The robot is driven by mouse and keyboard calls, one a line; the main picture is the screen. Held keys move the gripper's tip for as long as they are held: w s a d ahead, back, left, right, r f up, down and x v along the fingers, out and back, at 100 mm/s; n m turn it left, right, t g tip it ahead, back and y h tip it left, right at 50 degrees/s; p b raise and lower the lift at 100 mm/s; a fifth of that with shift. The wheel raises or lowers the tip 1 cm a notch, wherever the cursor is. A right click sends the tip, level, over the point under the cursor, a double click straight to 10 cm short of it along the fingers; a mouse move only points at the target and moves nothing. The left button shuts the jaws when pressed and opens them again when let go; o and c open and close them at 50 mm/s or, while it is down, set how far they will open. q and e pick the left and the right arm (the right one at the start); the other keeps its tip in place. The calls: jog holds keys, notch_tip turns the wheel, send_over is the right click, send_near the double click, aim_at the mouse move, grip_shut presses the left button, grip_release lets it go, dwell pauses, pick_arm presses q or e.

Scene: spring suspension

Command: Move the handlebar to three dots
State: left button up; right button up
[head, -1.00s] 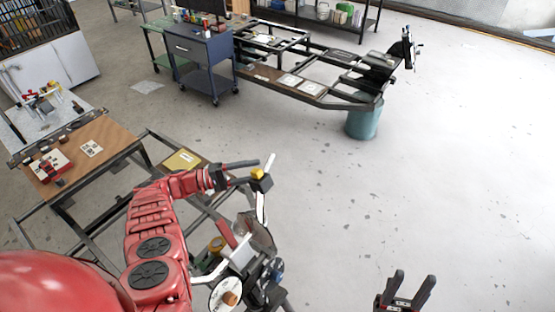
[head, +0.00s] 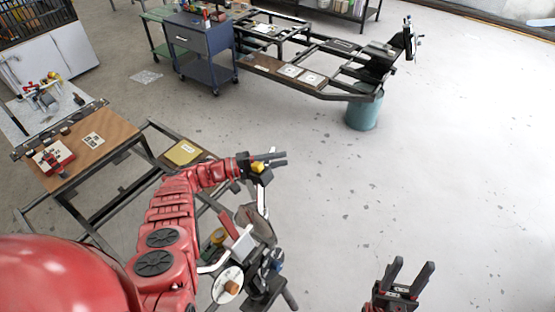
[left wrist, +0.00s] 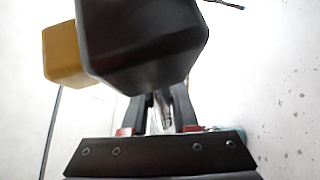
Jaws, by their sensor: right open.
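The handlebar assembly (head: 262,198) stands at the lower middle of the head view. It has white and dark bar parts, and a yellow part (head: 257,167) sits near its upper end. My left gripper (head: 284,158) is at this upper end, its dark fingers reaching past the bar. In the left wrist view, a large dark block (left wrist: 143,40) and a yellow block (left wrist: 65,53) are close in front of the fingers and hide much of them. Whether the fingers grip the bar is unclear. My right gripper (head: 409,275) is open and empty over bare floor. I cannot make out three dots.
A white disc with an orange-brown knob (head: 232,287) is low on the assembly. A wooden-topped bench (head: 110,155) stands left. A blue cart (head: 200,50), a dark metal frame (head: 315,88) and a teal drum (head: 364,112) are at the back. The floor at right is clear.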

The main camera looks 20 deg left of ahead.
pick_arm(q)
grip_shut()
jog(key=shift+f, duration=0.1)
dwell(0.9)
